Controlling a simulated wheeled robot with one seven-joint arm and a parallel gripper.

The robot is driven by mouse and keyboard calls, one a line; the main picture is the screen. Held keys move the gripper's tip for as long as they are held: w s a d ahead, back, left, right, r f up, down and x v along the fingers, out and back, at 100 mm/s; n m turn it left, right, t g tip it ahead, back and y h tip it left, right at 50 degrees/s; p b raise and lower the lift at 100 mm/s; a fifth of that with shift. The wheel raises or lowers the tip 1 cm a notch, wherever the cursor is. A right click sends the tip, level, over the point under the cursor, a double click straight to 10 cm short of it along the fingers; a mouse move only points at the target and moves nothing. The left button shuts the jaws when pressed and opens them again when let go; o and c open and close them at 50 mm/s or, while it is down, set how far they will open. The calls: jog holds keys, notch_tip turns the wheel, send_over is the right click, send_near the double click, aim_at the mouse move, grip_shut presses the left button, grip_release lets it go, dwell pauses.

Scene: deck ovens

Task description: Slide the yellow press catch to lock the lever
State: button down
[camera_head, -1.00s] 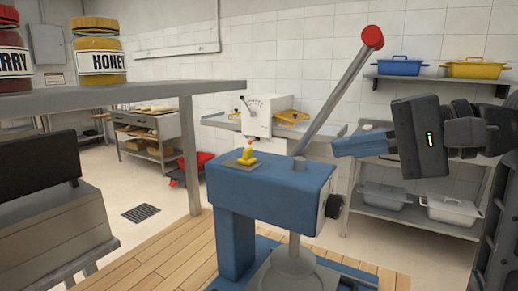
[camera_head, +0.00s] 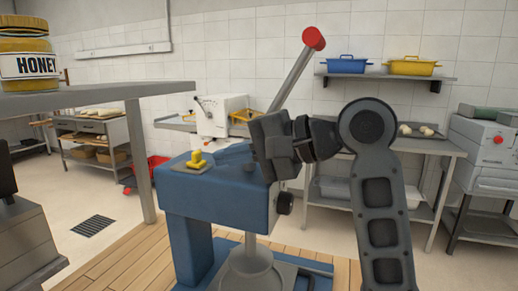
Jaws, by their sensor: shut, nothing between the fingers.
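The yellow catch (camera_head: 197,159) sits on a small plate on top of the blue press (camera_head: 205,187). The lever (camera_head: 290,79) is a grey rod with a red knob (camera_head: 314,38). It rises from the press and leans up to the right. My gripper body hides the lever's base.
A grey shelf with a honey jar (camera_head: 28,53) is at the upper left. A white scale (camera_head: 220,115) stands on a table behind the press. Blue (camera_head: 347,65) and yellow (camera_head: 413,66) pots are on a wall shelf.

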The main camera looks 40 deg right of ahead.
aim_at(198, 152)
jog(key=shift+w+a, duration=0.4)
jog(key=shift+w, duration=0.2)
jog(key=shift+w+a, duration=0.35)
jog(key=shift+w, duration=0.2)
jog(key=shift+w+a+r+p, duration=0.25)
jog(key=shift+w+a+p, duration=0.45)
jog(key=shift+w+p, duration=0.35)
jog(key=shift+w+a+f, duration=0.1)
jog(key=shift+w+a, duration=0.1)
jog(key=shift+w, duration=0.05)
jog(key=shift+f, duration=0.1)
